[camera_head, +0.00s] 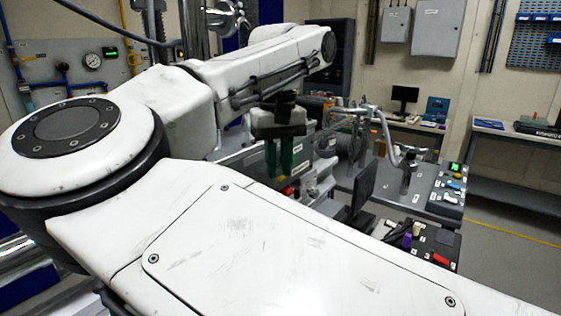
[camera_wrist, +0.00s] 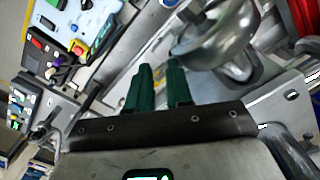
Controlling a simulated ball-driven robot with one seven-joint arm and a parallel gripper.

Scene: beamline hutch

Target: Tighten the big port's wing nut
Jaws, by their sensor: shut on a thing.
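My gripper (camera_head: 280,157) has green fingers pointing down beside the metal equipment in the head view. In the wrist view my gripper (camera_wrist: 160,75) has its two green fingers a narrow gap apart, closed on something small. The wing nut between them cannot be made out clearly; the fingers hide most of it. A shiny rounded metal fitting (camera_wrist: 222,38), perhaps part of the big port, stands just right of the fingertips in the wrist view. I cannot tell whether the fingers touch it.
A control panel with coloured buttons (camera_head: 447,191) stands at the right. A dark tray (camera_head: 424,244) holds a purple-topped item and a red item. A dark monitor (camera_head: 364,186) stands near the equipment. The floor at the far right is clear.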

